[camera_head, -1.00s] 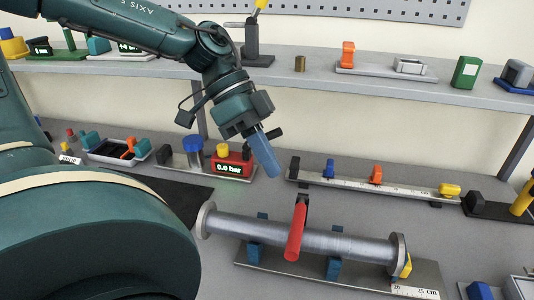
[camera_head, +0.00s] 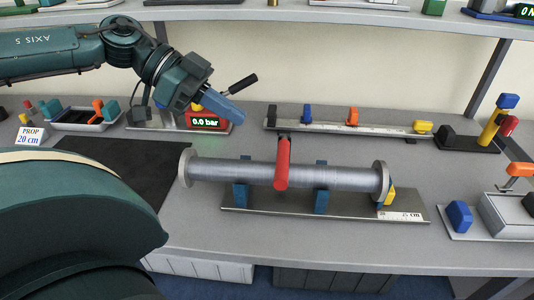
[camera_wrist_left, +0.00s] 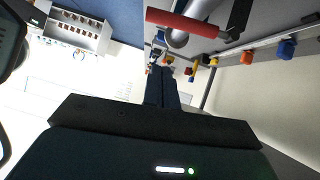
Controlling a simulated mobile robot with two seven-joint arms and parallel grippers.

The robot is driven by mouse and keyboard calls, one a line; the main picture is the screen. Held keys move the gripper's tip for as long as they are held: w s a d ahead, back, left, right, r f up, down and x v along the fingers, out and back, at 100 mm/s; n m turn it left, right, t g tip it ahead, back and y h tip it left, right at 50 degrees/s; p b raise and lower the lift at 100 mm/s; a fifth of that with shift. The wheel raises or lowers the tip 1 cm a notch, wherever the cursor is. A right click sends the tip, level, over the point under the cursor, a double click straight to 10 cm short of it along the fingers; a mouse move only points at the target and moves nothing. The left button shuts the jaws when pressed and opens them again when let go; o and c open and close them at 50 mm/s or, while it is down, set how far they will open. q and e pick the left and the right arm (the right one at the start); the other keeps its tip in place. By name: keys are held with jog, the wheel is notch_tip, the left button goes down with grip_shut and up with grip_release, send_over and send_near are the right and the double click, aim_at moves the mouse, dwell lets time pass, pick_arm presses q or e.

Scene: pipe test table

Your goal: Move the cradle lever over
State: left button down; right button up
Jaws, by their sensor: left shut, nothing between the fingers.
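The cradle lever (camera_head: 282,163) has a red grip and stands across the middle of a grey flanged pipe (camera_head: 225,171). The pipe lies on blue supports (camera_head: 321,201) above a flat metal base (camera_head: 260,203). The red lever also shows in the left wrist view (camera_wrist_left: 180,22), at the top. My left gripper (camera_head: 236,114) has blue fingers pressed together, with nothing between them. It is in the air, up and to the left of the lever and apart from it. My left fingers also show in the left wrist view (camera_wrist_left: 162,85). My right gripper is not in view.
A rail with coloured sliders (camera_head: 345,124) lies behind the pipe. A red pressure display (camera_head: 207,122) reading 0.0 bar stands near my left gripper. A black mat (camera_head: 125,172) is at left. A post with coloured knobs (camera_head: 490,128) stands at right. The table front is clear.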

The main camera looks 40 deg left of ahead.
aim_at(283, 156)
pick_arm(q)
jog(key=w+d+f, duration=0.2)
jog(key=d+f, duration=0.4)
jog(key=f, duration=0.1)
jog(key=shift+w+f, duration=0.3)
jog(key=shift+f, duration=0.05)
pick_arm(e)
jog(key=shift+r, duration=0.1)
